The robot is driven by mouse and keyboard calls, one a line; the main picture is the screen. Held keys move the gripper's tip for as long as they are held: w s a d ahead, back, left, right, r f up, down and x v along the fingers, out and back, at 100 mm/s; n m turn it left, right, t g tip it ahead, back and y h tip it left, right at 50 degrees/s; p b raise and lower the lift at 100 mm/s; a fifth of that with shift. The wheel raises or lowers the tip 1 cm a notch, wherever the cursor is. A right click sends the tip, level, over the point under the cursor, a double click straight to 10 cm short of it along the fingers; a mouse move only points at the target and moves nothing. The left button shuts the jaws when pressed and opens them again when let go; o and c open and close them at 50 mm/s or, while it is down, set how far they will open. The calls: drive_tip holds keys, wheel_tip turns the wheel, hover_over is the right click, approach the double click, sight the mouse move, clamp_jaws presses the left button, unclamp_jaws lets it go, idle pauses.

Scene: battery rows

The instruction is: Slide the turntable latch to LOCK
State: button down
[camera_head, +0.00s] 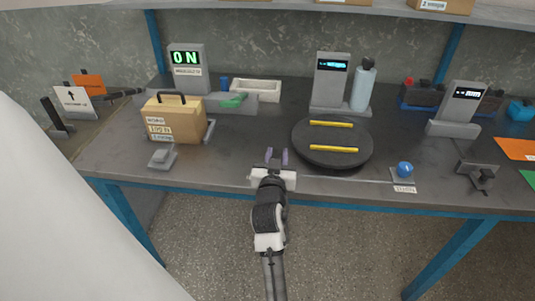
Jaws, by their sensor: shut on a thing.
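The turntable (309,150) is a dark round disc with two yellow bars across its top, near the middle of the bench. My gripper (277,156) is at the bench's front edge, just left of the turntable and apart from its rim. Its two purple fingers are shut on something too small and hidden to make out. A blue round knob (404,168) stands on a small grey plate right of the turntable, with a small unreadable label (405,189) in front. I cannot tell which part is the latch.
A cardboard box (175,120) with a handle and a grey block (162,158) stand to the left. A grey display unit (331,80) and a bottle (363,86) stand behind the turntable. A dark bracket (480,173) is at the right. The bench front between box and turntable is mostly clear.

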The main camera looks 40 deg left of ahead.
drive_tip(key=shift+w+d, duration=0.2)
drive_tip(key=shift+d, duration=0.1)
drive_tip(key=c, duration=1.1)
unclamp_jaws()
drive_tip(key=shift+d, duration=0.1)
drive_tip(key=shift+s, duration=0.35)
drive_tip(key=b+v, duration=0.2)
drive_tip(key=v, duration=1.1)
drive_tip(key=shift+d+b, duration=0.1)
drive_tip(key=shift+b, duration=0.3)
